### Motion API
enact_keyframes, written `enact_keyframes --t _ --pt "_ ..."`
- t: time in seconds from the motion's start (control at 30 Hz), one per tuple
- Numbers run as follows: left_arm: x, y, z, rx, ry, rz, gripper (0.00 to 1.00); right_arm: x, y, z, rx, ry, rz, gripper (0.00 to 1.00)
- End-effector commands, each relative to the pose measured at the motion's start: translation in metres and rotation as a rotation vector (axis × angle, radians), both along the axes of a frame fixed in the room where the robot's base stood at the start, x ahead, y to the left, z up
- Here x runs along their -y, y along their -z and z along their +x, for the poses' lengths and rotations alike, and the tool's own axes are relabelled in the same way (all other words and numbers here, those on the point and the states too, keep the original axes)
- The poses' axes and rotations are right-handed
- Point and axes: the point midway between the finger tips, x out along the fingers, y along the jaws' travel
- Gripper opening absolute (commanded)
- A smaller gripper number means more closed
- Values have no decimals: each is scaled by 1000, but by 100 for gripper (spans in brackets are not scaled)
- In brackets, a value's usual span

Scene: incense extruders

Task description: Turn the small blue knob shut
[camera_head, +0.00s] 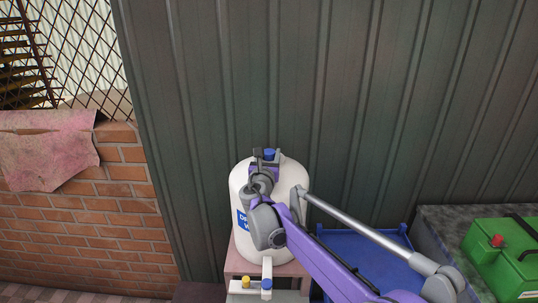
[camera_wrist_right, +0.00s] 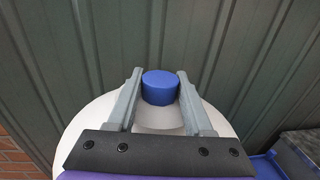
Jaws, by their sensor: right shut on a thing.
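A blue knob (camera_head: 269,153) stands on top of the white tank (camera_head: 239,188), near its back. My right gripper (camera_head: 265,157) reaches over the tank from the front and is shut on this knob. In the right wrist view the blue knob (camera_wrist_right: 160,86) sits between the two grey fingertips (camera_wrist_right: 160,78), one on each side. A second blue knob (camera_head: 267,284) shows low in front of the tank, beside a yellow one (camera_head: 246,282); nothing holds it. My left gripper is not in view.
The tank stands on a pinkish stand (camera_head: 237,263). A blue tray (camera_head: 362,252) lies to its right, then a stone-topped block (camera_head: 440,228) with a green case (camera_head: 497,262). A corrugated dark wall (camera_head: 330,90) rises close behind; a brick wall (camera_head: 110,225) is at left.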

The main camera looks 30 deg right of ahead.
Motion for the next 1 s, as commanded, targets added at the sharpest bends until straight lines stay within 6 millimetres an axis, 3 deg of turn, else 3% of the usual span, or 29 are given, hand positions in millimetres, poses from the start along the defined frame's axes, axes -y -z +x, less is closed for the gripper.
enact_keyframes --t 0.03,0.13,0.8,0.83,1.0 --pt "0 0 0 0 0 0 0 0 0 0 0 0 0 15" --pt "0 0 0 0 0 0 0 0 0 0 0 0 0 0" --pt "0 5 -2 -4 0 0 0 0 0 0 0 133 0 0" --pt "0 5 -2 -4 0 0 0 0 0 0 0 133 0 55" --pt "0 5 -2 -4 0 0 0 0 0 0 0 132 0 81"
